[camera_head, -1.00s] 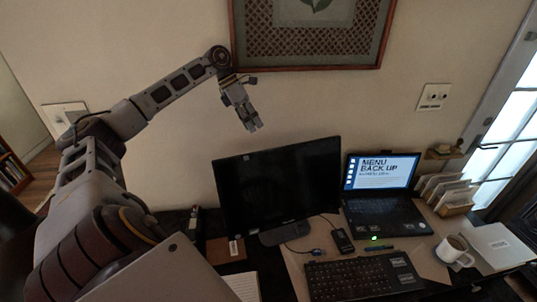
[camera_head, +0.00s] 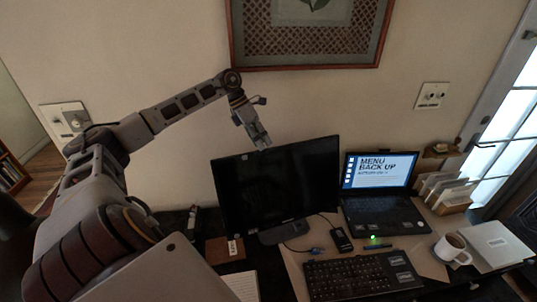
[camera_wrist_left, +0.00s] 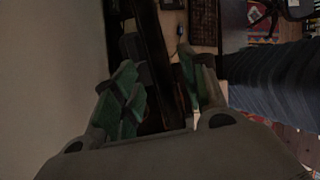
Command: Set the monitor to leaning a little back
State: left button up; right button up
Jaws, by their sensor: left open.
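The monitor (camera_head: 280,184) is black with a dark screen and stands on its base (camera_head: 283,232) on the desk, left of the laptop. My left gripper (camera_head: 262,141) is just above the monitor's top edge, near its middle, with its fingers pointing down. In the left wrist view my left gripper (camera_wrist_left: 160,85) is open, and the monitor's thin top edge (camera_wrist_left: 150,40) runs between the green-padded fingers. I cannot tell whether a finger touches it. My right gripper is not in view.
An open laptop (camera_head: 380,171) stands right of the monitor, with a keyboard (camera_head: 362,275) in front. A white mug (camera_head: 452,250) and a letter rack (camera_head: 445,191) are at the right. A framed picture (camera_head: 309,68) hangs on the wall behind.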

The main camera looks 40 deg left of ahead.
aim_at(266, 149)
pick_arm(q)
jog(key=shift+x, duration=3.15)
jog(key=shift+d, duration=0.1)
grip_shut()
